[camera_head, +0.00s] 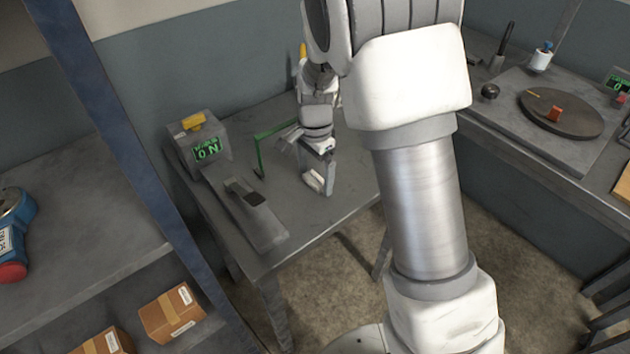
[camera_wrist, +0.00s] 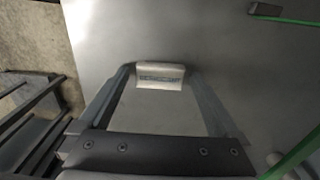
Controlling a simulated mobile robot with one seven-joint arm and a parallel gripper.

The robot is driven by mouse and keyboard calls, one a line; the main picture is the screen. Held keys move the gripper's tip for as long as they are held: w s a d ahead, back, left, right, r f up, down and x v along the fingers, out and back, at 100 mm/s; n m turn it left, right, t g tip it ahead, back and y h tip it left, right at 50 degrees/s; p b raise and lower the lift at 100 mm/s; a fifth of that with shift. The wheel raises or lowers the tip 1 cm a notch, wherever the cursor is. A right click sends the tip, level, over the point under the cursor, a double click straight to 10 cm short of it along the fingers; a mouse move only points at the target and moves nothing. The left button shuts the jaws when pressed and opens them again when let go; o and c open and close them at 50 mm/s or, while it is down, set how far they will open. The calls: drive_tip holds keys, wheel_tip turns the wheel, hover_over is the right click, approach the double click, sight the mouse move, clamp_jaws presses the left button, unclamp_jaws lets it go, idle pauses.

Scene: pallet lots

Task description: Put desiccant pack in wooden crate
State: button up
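The desiccant pack (camera_head: 313,181) is a small pale packet low over the grey table in the head view. In the wrist view the pack (camera_wrist: 160,76) sits between my fingertips, with printing across its face. My gripper (camera_head: 321,184) points down at the table. In the wrist view my gripper (camera_wrist: 160,78) has its two fingers wide apart, one at each end of the pack, with at most a thin gap on either side. Firm contact cannot be made out. I cannot identify a wooden crate in either view.
A green bar frame (camera_head: 262,150) stands left of my gripper. A box with a lit green display (camera_head: 206,150) and a grey slab device (camera_head: 245,208) occupy the table's left. A round turntable (camera_head: 562,113) is at right. Cardboard boxes (camera_head: 171,312) sit on the left shelf.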

drive_tip(key=shift+r, duration=0.1)
drive_tip(key=c, duration=1.3)
